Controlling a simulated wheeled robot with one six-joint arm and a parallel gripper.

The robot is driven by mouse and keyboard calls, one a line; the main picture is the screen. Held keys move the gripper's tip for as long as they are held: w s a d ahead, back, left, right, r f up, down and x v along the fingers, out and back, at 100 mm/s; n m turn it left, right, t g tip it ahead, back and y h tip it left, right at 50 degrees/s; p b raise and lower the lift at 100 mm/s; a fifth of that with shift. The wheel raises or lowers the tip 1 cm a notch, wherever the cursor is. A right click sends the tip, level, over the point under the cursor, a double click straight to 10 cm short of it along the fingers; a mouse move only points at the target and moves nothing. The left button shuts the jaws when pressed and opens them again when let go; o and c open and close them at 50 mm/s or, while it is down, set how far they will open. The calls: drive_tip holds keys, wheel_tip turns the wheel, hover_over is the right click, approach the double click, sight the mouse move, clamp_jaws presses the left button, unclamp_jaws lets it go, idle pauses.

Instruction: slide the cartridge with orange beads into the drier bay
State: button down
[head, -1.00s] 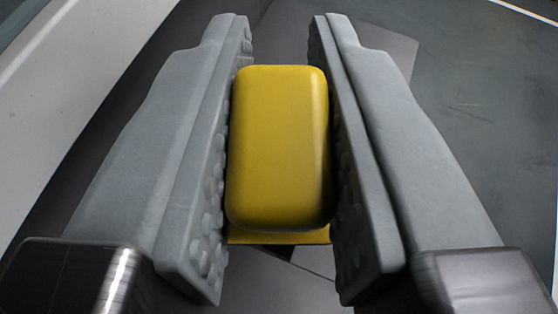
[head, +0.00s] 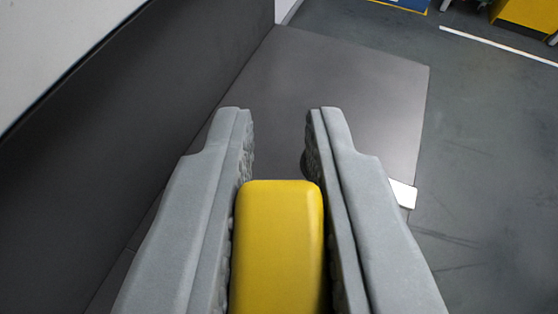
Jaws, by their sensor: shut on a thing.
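My gripper (head: 278,112) is shut on a yellow block-shaped piece with rounded edges (head: 278,245), with one grey finger pressed against each side. The fingertips reach past its far end. The lower part of the piece is cut off by the bottom edge of the head view. No orange beads show on the part in sight, so I cannot tell whether it belongs to the cartridge. I cannot make out a drier bay in this view.
A dark grey flat surface (head: 340,85) lies beyond the fingers, with a dark upright panel (head: 110,130) along its left. A small white piece (head: 403,193) sits at its right edge. Open grey floor (head: 490,170) lies to the right; yellow and blue objects stand far off.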

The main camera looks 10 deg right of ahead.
drive_tip(key=shift+f, duration=0.15)
drive_tip(key=c, duration=1.4)
unclamp_jaws()
drive_tip(key=shift+o, duration=0.2)
drive_tip(key=shift+s, duration=0.1)
drive_tip(key=f+v, duration=0.1)
drive_tip(key=v, duration=1.6)
drive_tip(key=shift+s, duration=0.35)
